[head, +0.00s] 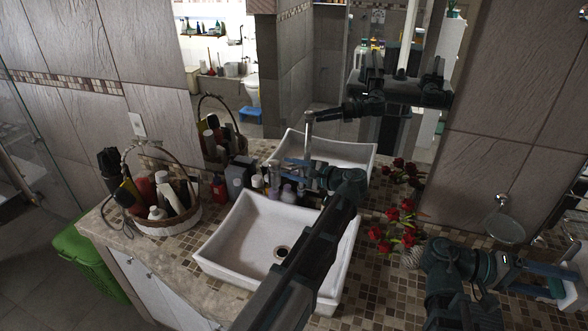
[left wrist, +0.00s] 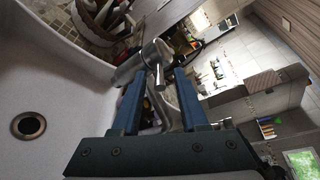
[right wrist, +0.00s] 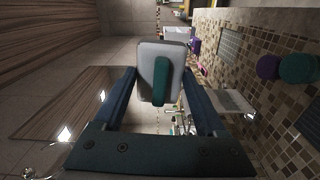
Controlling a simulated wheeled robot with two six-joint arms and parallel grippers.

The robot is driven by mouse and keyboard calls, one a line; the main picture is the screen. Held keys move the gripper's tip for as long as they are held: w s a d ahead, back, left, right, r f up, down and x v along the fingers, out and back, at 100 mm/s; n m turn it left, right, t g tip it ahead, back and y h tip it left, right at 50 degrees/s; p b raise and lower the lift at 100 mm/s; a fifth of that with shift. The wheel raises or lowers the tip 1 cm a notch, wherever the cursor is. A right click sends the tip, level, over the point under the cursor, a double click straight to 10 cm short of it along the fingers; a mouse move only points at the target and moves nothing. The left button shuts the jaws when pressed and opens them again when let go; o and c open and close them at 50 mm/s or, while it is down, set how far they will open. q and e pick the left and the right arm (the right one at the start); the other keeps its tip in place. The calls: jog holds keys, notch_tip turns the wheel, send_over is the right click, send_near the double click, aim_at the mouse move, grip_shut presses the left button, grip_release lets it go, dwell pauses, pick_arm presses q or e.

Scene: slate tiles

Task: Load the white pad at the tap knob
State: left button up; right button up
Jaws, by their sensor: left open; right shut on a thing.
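The tap (head: 309,130) is a chrome column behind the white basin. Its knob (left wrist: 154,52) shows in the left wrist view, just ahead of and between my left fingertips. My left gripper (head: 286,172) is open at the tap, and its fingers (left wrist: 155,80) stand on either side of the tap's metal; I cannot tell whether they touch it. My right gripper (head: 558,281) is at the far right, shut on the white pad (right wrist: 150,58). The pad has a green grip bar (right wrist: 160,82) on its face and sits between the fingertips in the right wrist view.
The white basin (head: 236,226) stands on a mosaic-tiled counter (head: 165,245). A wicker basket (head: 180,222) of bottles is at the left, with small bottles behind the basin. Red flowers (head: 392,214) stand between the basin and my right arm. A mirror covers the back wall.

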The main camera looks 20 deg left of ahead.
pick_arm(q)
jog(key=p+v, duration=0.2)
jog(key=v, duration=1)
pick_arm(e)
notch_tip(320, 180, up, 3)
jog(key=shift+f, duration=0.2)
